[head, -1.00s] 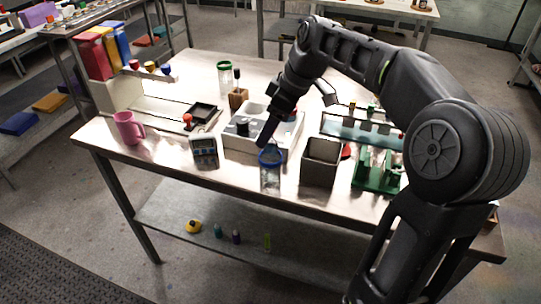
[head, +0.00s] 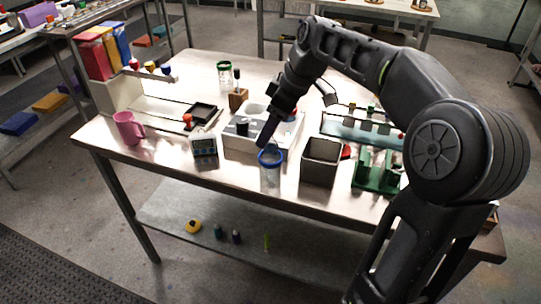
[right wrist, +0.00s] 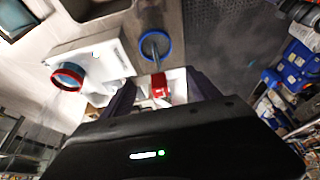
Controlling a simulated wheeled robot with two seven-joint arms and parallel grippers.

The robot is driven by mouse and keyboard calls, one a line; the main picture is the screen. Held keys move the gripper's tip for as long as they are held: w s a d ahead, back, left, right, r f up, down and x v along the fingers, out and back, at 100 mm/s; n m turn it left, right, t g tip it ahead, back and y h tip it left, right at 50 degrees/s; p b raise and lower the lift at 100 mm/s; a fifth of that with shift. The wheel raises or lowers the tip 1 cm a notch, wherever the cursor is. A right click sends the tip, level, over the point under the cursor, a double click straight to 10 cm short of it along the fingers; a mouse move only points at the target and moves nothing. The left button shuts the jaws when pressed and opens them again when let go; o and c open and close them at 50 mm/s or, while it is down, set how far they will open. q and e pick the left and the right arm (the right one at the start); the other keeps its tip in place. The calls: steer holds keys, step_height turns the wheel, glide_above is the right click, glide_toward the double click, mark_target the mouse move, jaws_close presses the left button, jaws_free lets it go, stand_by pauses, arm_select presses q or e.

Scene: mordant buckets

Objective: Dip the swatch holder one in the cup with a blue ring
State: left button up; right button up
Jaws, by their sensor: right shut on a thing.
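The cup with a blue ring (head: 270,178) stands at the table's front edge, near its middle. In the right wrist view its blue ring (right wrist: 168,46) shows at top centre. My right gripper (head: 263,143) points down just above and beside that ring. In the right wrist view the gripper (right wrist: 160,100) is shut on a small red piece (right wrist: 159,85), seemingly the swatch holder. A grey stem (right wrist: 152,52) runs from it towards the ring and overlaps its opening. Whether the stem is inside the cup or above it I cannot tell. My left gripper is out of view.
A grey square bin (head: 320,162) stands right of the cup, with a green stand (head: 375,180) beyond it. A white tray (head: 245,145) and a small display box (head: 204,150) stand to the left. A red-ringed cup (right wrist: 68,77) shows in the right wrist view.

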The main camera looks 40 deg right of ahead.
steer(key=shift+r, duration=0.1)
steer(key=shift+r+p, duration=1.2)
steer(key=shift+r, duration=0.25)
steer(key=shift+f, duration=0.15)
